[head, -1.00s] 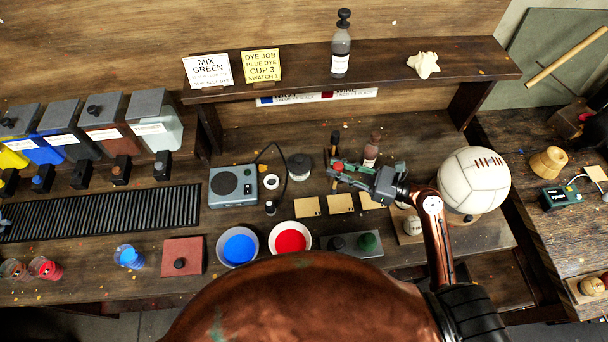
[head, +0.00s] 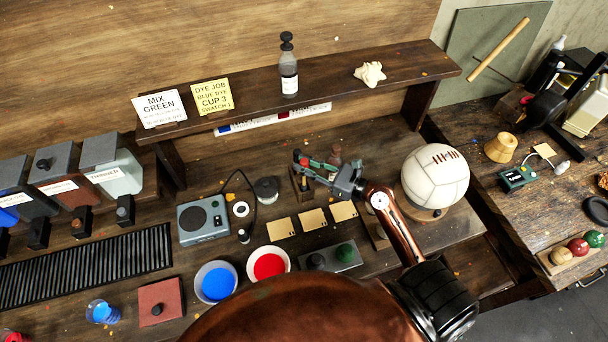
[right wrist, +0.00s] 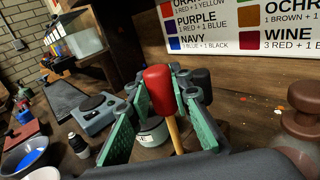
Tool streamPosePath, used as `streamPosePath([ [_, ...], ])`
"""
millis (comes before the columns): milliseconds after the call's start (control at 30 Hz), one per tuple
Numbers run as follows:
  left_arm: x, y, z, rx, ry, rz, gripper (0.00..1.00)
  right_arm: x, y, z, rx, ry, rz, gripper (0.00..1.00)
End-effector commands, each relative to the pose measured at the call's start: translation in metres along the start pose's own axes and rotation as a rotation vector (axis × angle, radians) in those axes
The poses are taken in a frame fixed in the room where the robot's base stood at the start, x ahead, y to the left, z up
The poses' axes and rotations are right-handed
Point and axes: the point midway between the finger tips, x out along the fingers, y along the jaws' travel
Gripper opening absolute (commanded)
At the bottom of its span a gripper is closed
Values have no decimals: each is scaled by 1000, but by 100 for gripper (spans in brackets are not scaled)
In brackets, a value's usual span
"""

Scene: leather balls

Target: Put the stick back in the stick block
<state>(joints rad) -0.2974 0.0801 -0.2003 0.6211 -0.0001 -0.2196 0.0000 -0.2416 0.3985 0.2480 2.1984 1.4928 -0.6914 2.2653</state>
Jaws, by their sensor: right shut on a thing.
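My right gripper (head: 312,166) is shut on a stick with a red head, low over the back of the bench. In the right wrist view the red head (right wrist: 158,88) and pale wooden shaft (right wrist: 174,132) stand between the green fingers, slightly tilted. The stick's lower end is hidden. A small brown block (head: 303,188), seemingly the stick block, shows just below the gripper, partly covered by it. A dark-headed stick (right wrist: 201,82) stands behind the right finger in the right wrist view. I cannot tell whether the held stick touches the block. My left gripper is out of view.
A brown bottle (head: 336,152) stands close behind the gripper. A white ball (head: 435,178) is to its right. Pale swatches (head: 312,220), a red bowl (head: 268,263) and a blue bowl (head: 216,283) lie nearer. A shelf (head: 390,75) runs above the back.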

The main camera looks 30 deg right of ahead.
Motion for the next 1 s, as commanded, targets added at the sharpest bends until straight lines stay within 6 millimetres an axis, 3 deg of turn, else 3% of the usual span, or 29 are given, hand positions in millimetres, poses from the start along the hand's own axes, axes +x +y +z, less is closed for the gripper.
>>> streamPosePath([
  [300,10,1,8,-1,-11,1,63,0,0,-38,1,0,-1,0],
  [700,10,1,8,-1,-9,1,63,0,0,-41,0,0,0,0],
  [733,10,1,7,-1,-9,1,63,0,0,-40,-1,0,1,21],
  [1000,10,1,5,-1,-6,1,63,0,0,-40,-1,0,1,37],
])
